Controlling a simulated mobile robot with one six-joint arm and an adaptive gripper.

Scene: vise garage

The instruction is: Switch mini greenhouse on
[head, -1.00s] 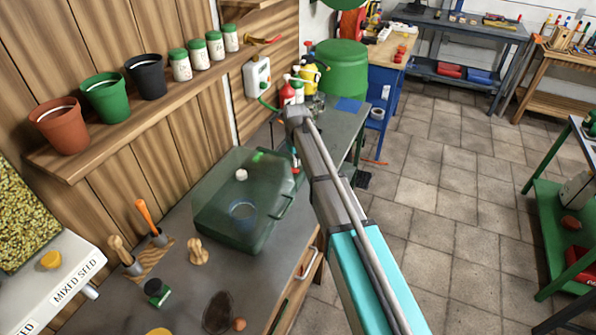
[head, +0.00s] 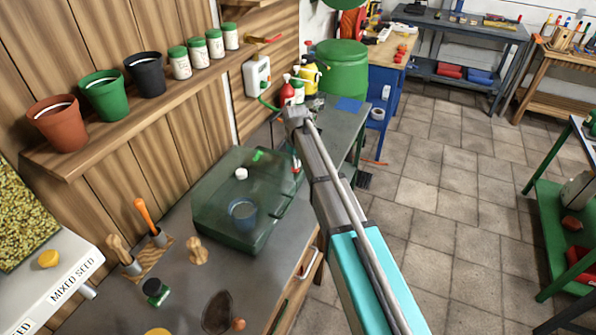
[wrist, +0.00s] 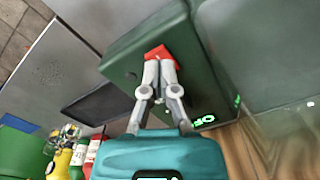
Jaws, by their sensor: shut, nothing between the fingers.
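The mini greenhouse (head: 220,205) is a translucent green box on the workbench, left of my arm in the head view. A white knob and a blurred blue round shape show on or through its lid. In the wrist view its dark green body (wrist: 125,62) carries a red switch (wrist: 158,52). Small glowing green lettering (wrist: 203,121) shows beside my gripper; it is upside down and I cannot read it surely. My gripper (wrist: 160,66) is shut and empty, its fingertips at the red switch, seemingly touching it. In the head view my arm mostly hides the gripper.
A wooden tool holder (head: 152,260) and a dark jar (head: 155,291) stand on the bench in front of the greenhouse. Spray bottles (head: 307,75) and a green barrel (head: 343,68) stand behind. A shelf of pots (head: 60,125) is on the left wall. The tiled floor (head: 440,180) at right is clear.

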